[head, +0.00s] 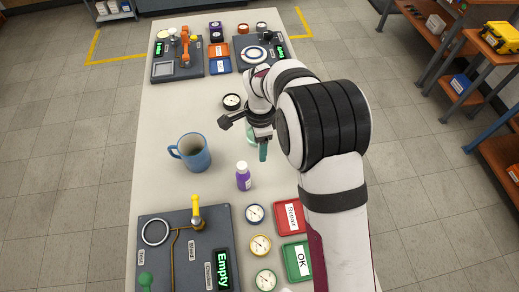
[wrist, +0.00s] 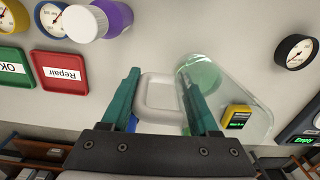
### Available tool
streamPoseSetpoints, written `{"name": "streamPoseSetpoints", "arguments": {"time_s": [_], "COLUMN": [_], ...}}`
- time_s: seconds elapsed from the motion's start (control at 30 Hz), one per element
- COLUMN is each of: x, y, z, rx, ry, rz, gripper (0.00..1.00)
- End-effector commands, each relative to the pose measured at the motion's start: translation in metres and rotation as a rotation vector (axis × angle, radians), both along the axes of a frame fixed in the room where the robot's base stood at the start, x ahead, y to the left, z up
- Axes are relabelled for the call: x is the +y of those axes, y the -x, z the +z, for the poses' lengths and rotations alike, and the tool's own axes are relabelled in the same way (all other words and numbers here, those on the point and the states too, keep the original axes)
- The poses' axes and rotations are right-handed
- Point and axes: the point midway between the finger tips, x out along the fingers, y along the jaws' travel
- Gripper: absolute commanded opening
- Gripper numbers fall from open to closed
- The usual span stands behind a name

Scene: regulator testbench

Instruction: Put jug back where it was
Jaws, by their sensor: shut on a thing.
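My gripper (head: 263,150) is over the right part of the white table, its teal fingers pointing down. In the wrist view my gripper (wrist: 159,75) is shut on the pale handle of a clear jug (wrist: 215,85), with the handle loop between the fingers. The jug has a greenish round patch inside. In the head view only a bit of pale green shows beside my gripper; my arm hides most of the jug. I cannot tell whether it touches the table.
A purple bottle (head: 243,176) and a blue mug (head: 190,152) stand near my gripper. A testbench (head: 185,262) showing "Empty" is at the near left, beside several gauges, a red Repair tray (head: 279,222) and a green OK tray (head: 290,262). More benches (head: 178,72) stand at the far end.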

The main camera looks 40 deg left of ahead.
Motion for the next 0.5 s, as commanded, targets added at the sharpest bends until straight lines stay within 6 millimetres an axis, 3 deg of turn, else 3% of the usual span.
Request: {"name": "streamPoseSetpoints", "arguments": {"time_s": [0.2, 0.5], "x": [0.0, 0.0], "y": [0.001, 0.0], "z": [-0.036, -0.038], "rx": [0.002, 0.001], "ry": [0.002, 0.001], "rz": [-0.001, 0.0], "gripper": [0.0, 0.0]}}
